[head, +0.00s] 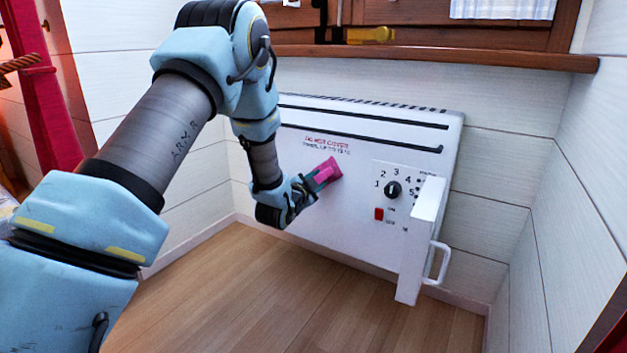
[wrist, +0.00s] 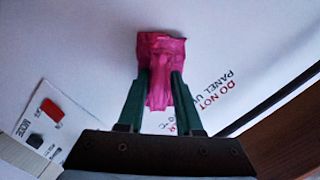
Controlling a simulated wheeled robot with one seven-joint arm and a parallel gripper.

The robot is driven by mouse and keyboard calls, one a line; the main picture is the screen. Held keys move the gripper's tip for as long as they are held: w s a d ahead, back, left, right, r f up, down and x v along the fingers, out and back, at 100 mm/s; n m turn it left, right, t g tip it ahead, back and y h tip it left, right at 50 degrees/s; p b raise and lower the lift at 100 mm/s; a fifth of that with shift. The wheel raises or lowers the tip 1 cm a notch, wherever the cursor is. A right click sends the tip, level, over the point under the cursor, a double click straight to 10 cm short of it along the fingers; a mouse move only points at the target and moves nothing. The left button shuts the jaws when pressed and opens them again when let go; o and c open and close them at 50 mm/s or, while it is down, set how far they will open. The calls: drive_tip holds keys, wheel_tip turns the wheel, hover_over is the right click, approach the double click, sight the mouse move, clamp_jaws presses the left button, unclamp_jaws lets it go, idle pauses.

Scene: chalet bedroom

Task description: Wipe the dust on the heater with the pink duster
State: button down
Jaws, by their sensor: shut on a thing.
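The white heater (head: 290,140) stands against the wall, with a black dial, a red switch and red and black lettering on its front. My gripper (head: 318,182) is at the front panel, just below the lettering and left of the dial. It is shut on the pink duster (head: 328,170). In the wrist view the duster (wrist: 162,52) sits between the two green fingers of my gripper (wrist: 160,90), its wide end against or very close to the white panel. I cannot tell if it touches. No dust shows clearly on the visible panel.
A wooden sill (head: 440,56) runs above the heater, with a yellow-handled object (head: 370,35) on it. The wooden floor (head: 250,300) in front is clear. A red curtain hangs at left.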

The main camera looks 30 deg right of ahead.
sight(333, 178)
drive_tip(key=shift+s+d, duration=0.6)
drive_tip(key=shift+s, duration=0.4)
drive_tip(key=shift+s+d, duration=0.6)
drive_tip(key=shift+s, duration=0.45)
drive_tip(key=shift+s+d, duration=0.6)
drive_tip(key=shift+s, duration=0.4)
drive_tip(key=shift+w+a, duration=0.55)
drive_tip(key=shift+w, duration=0.25)
drive_tip(key=shift+w+a, duration=0.5)
drive_tip(key=shift+w, duration=0.3)
drive_tip(key=shift+w+a+b, duration=0.2)
drive_tip(key=shift+w+a, duration=0.2)
drive_tip(key=shift+w, duration=0.45)
drive_tip(key=shift+w+a+b, duration=0.15)
drive_tip(key=shift+w+a, duration=0.2)
drive_tip(key=shift+w, duration=0.45)
drive_tip(key=shift+w+a, duration=0.45)
drive_tip(key=shift+w, duration=0.3)
drive_tip(key=shift+w+a, duration=0.45)
drive_tip(key=shift+w, duration=0.25)
drive_tip(key=v, duration=0.6)
drive_tip(key=shift+w+a+f, duration=0.25)
drive_tip(key=shift+f, duration=0.05)
drive_tip(key=shift+v, duration=1.45)
